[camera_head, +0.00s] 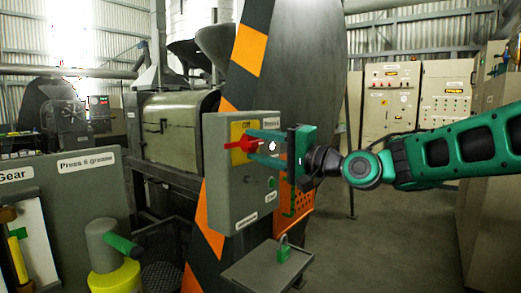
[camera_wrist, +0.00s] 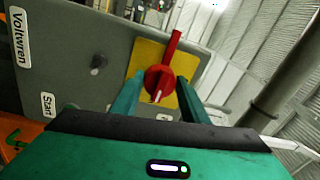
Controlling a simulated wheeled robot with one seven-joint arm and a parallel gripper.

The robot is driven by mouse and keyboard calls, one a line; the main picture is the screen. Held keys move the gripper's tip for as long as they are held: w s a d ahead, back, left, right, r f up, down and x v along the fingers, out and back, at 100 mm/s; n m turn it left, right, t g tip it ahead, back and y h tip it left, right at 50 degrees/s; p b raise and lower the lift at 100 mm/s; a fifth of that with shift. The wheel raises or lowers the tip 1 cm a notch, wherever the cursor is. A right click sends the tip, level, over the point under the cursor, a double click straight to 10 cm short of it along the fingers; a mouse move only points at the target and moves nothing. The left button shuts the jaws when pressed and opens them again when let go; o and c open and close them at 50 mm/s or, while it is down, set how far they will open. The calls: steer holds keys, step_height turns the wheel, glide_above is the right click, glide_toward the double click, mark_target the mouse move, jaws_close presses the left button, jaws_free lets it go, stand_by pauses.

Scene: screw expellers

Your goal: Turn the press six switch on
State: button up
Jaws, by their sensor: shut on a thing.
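The switch is a red rotary handle (camera_head: 233,144) on a yellow plate (camera_head: 237,129) at the top of a grey control box (camera_head: 222,188). A label that seems to read "Off" is above the handle. In the wrist view the red handle (camera_wrist: 160,80) stands on the yellow plate (camera_wrist: 148,54), its long end toward the top of the picture. My gripper (camera_head: 252,146) comes from the right, its two green fingers on either side of the handle. In the wrist view my gripper (camera_wrist: 158,92) is shut on the red handle.
A green button (camera_head: 272,183) sits lower on the box. A small shelf (camera_head: 262,272) with a green padlock (camera_head: 284,249) is below. A black-and-orange striped guard (camera_head: 285,70) rises behind the box. Floor at right is clear.

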steer(key=shift+w, duration=0.1)
steer(key=o, duration=1.1)
steer(key=shift+c, duration=0.2)
steer(key=v, duration=1)
steer(key=shift+s+d, duration=0.2)
steer(key=shift+d, duration=0.1)
steer(key=shift+f, duration=0.2)
